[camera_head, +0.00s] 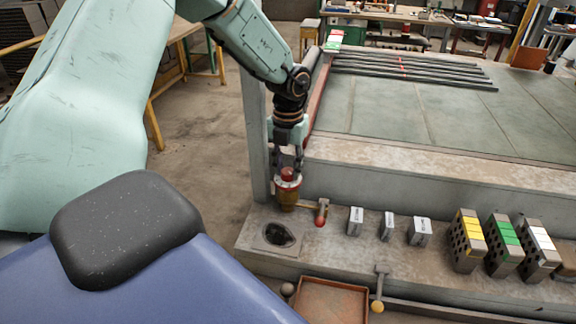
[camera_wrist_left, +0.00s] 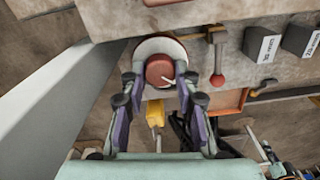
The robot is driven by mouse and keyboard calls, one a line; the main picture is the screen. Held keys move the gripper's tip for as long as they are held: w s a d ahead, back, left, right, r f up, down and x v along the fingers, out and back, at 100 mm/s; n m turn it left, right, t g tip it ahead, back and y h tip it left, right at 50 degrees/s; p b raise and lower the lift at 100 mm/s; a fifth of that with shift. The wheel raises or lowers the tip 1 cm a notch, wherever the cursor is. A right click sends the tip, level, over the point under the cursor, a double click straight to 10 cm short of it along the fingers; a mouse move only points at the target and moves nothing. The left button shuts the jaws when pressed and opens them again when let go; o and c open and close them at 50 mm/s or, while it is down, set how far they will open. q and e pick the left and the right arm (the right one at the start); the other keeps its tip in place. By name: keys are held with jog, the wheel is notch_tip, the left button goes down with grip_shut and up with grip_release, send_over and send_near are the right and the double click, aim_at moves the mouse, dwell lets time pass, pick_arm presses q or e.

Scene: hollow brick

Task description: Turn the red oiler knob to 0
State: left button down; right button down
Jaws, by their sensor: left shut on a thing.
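The red oiler knob (camera_head: 288,173) sits on top of a brass-coloured oiler body (camera_head: 288,196) at the left end of the bench ledge. My left gripper (camera_head: 288,166) comes down on the knob from above and is shut on it. In the left wrist view, the knob (camera_wrist_left: 160,70) shows as a red disc between the fingers of my left gripper (camera_wrist_left: 160,82), with a thin white mark on its lower right side. A pale ring surrounds the knob's far side. I cannot read any numbers on it. My right gripper is not in view.
A small red-ended lever (camera_head: 320,218) stands just right of the oiler. A dark hole in a plate (camera_head: 279,237) lies in front. Small labelled grey blocks (camera_head: 388,225) and perforated bricks (camera_head: 468,240) stand farther right. A grey post (camera_head: 254,130) rises close on the left.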

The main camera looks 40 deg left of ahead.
aim_at(288, 171)
pick_arm(q)
jog(key=shift+s+f+n, duration=0.15)
jog(key=shift+n, duration=1.05)
jog(key=c, duration=1)
grip_release()
notch_tip(288, 171, up, 12)
jog(key=shift+r, duration=0.1)
jog(key=shift+d, duration=0.1)
